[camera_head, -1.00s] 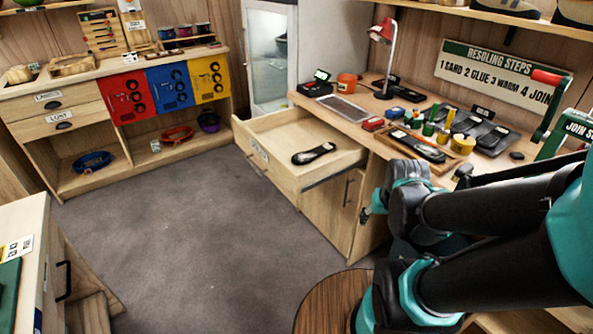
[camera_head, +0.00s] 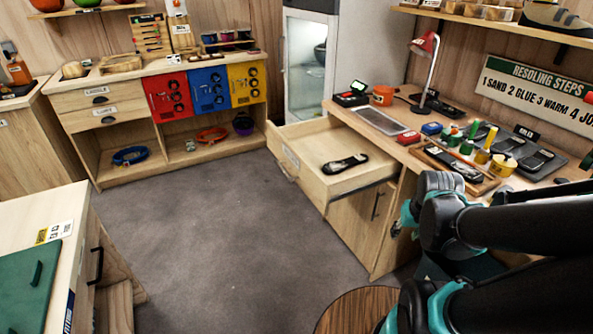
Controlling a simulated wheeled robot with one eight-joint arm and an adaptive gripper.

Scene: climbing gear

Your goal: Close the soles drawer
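The open wooden drawer (camera_head: 312,184) sticks out from the workbench on the right, under its top. Its front panel carries a white label, too small to read, and a handle (camera_head: 285,172). One dark shoe sole (camera_head: 345,164) lies flat inside. My arm reaches in from the right edge, with black links and teal joints. Its far end, with a small teal part (camera_head: 404,218), shows right of the drawer and in front of the bench, apart from the drawer front. The fingers cannot be made out, and I see nothing held.
A cabinet door (camera_head: 356,214) below the drawer is shut. The bench top holds a lamp (camera_head: 425,62), a tray of bottles and dark soles. A round wooden stool top (camera_head: 350,312) stands at the bottom. A counter (camera_head: 50,215) is at left. The grey floor (camera_head: 210,230) between is clear.

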